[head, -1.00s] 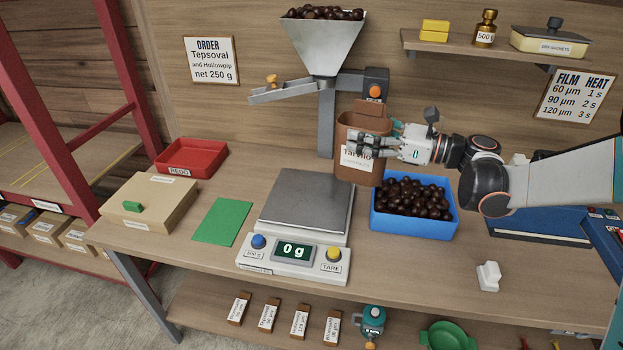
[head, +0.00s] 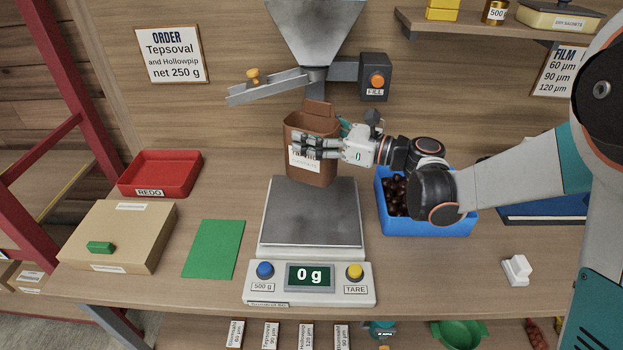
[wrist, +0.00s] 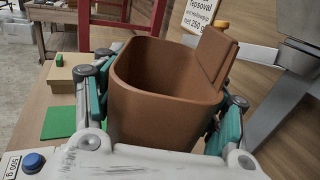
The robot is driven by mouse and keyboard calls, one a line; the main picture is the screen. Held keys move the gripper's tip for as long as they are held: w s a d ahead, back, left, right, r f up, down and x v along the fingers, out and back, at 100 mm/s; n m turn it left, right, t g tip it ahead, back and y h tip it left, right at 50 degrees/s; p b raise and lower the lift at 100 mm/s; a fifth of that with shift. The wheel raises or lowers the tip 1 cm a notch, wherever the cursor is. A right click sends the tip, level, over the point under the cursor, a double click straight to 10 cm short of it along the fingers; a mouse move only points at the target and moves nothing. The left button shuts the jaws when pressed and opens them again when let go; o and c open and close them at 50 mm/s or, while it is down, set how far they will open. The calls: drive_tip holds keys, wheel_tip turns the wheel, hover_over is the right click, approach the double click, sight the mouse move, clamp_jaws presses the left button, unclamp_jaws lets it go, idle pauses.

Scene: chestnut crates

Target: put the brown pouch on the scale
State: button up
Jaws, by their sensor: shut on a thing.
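The brown pouch (head: 311,172) is upright with its top open, and a white label shows on its front. My gripper (head: 318,147) is shut on the pouch and holds it over the back edge of the scale (head: 310,217). The scale's display reads 0 g, and its plate looks bare. In the wrist view the pouch (wrist: 165,75) stands between my two fingers, its inside looks empty as far as I can see, and its flap is raised at the right. Whether the pouch's base touches the plate is unclear.
The filling chute (head: 285,85) and hopper (head: 315,35) are above and behind the pouch. A blue bin (head: 430,226) of chestnuts is at the right, partly behind my arm. A green mat (head: 213,249), a cardboard box (head: 120,235) and a red REDO tray (head: 160,174) are at the left.

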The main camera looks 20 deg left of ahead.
sight(312, 172)
wheel_tip(312, 172, down, 11)
drive_tip(key=b, duration=0.3)
drive_tip(key=shift+f, duration=0.1)
drive_tip(key=shift+f+b, duration=0.15)
drive_tip(key=shift+b, duration=0.2)
drive_tip(key=o, duration=0.8)
